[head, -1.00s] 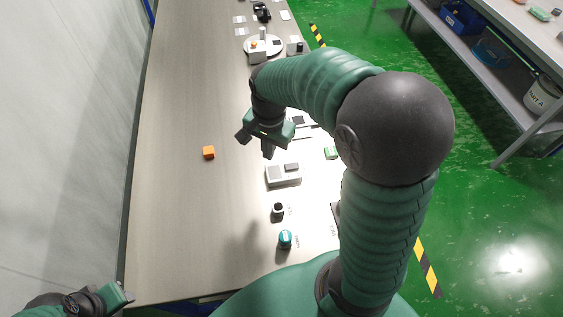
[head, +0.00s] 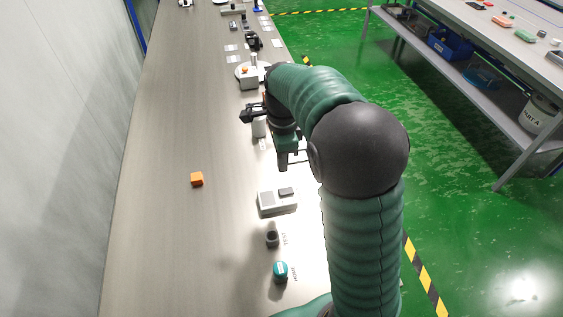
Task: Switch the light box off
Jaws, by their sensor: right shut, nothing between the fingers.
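A pale grey box (head: 266,204) with a dark raised patch on its top sits on the table near the bright right edge; it looks like the light box, though I cannot be sure. I cannot tell the state of any switch on it. My right gripper (head: 283,164) is shut and empty, above the table just beyond this box in the picture and apart from it. My right arm hides part of the table's right side. My left gripper is out of view.
An orange cube (head: 197,179) lies on the table (head: 160,215) to the left. A dark round piece (head: 272,238) and a teal-topped piece (head: 280,271) stand nearer. The table's left half is mostly clear.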

